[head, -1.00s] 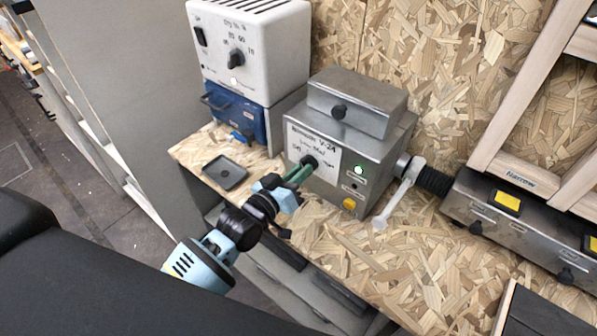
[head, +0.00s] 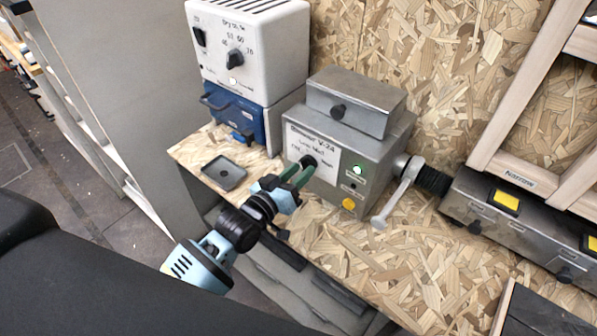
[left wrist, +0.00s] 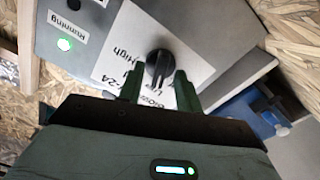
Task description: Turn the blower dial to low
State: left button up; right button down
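The blower is a grey metal box (head: 378,165) marked V-24 on the bench. Its black dial (head: 308,162) sits on a white label on the front face. In the left wrist view the dial (left wrist: 160,67) is close, with "Low" and "High" lettering beside it; I cannot tell which word it points at. My left gripper (head: 299,174) is at the dial. Its two green fingers (left wrist: 158,80) are apart, one on each side of the dial's near part, with a gap showing; contact is not clear. My right gripper is not in view.
A green lamp (head: 358,169) is lit on the blower, above a yellow button (head: 349,203). A white unit with a knob (head: 236,59) stands on a blue box (head: 238,118) at the left. A small dark tray (head: 224,173) and a grey lever (head: 398,195) flank the blower.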

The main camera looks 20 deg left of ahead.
pick_arm(q)
jog(key=v, duration=0.7)
jog(key=shift+s, duration=0.2)
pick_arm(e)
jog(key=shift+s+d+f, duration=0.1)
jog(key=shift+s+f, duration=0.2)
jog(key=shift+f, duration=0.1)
pick_arm(q)
jog(key=shift+a, duration=0.1)
